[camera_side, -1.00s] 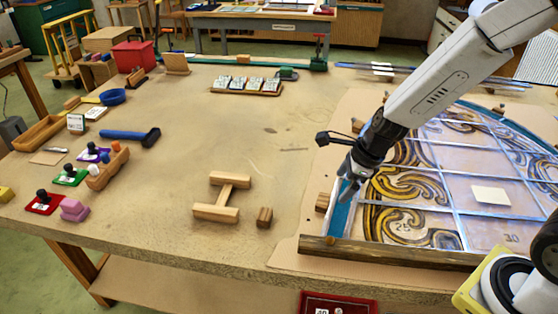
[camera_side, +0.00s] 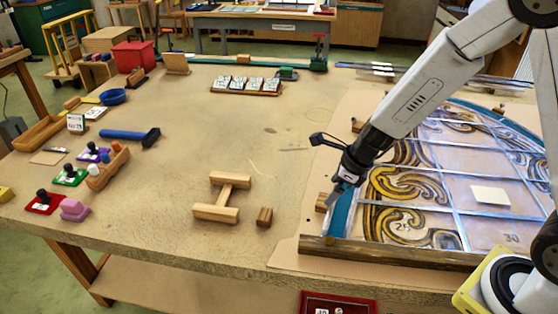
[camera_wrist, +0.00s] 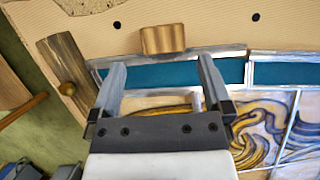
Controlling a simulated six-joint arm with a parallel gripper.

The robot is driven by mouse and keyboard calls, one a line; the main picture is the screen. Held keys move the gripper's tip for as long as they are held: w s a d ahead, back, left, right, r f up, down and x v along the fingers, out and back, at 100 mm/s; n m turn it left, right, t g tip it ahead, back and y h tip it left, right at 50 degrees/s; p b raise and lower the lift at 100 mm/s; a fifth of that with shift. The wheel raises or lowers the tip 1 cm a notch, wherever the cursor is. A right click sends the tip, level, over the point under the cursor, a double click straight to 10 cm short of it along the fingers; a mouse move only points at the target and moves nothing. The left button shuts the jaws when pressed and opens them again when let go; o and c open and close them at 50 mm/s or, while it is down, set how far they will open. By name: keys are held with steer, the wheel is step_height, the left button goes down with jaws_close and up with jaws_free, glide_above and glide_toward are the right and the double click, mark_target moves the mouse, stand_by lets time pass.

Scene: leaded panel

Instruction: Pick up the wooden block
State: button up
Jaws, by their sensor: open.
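A small wooden block (camera_wrist: 163,39) sits against the outer edge of the leaded panel, beside a teal glass strip (camera_wrist: 170,76). In the side view this block (camera_side: 322,202) is at the panel's left edge, partly behind my gripper (camera_side: 338,190). In the wrist view my gripper (camera_wrist: 161,65) is open and empty, with its fingers over the teal strip. The block lies just beyond the fingertips, roughly centred between them, and appears untouched. Another small wooden block (camera_side: 264,217) stands alone on the table, left of the panel.
A wooden bar (camera_side: 390,254) runs along the panel's front edge; its end (camera_wrist: 68,72) is left of my fingers. An H-shaped wooden piece (camera_side: 225,197) lies farther left. A hammer (camera_side: 130,135) and several small tools lie on the left. The table's middle is largely clear.

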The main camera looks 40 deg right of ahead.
mark_target(323, 199)
steer(key=shift+f, duration=0.1)
steer(key=shift+x, duration=2.6)
steer(key=shift+w+d, duration=0.1)
steer(key=c, duration=1.3)
steer(key=shift+o, duration=0.2)
steer(key=shift+r, duration=0.35)
step_height(323, 199, up, 9)
steer(key=shift+r, duration=0.25)
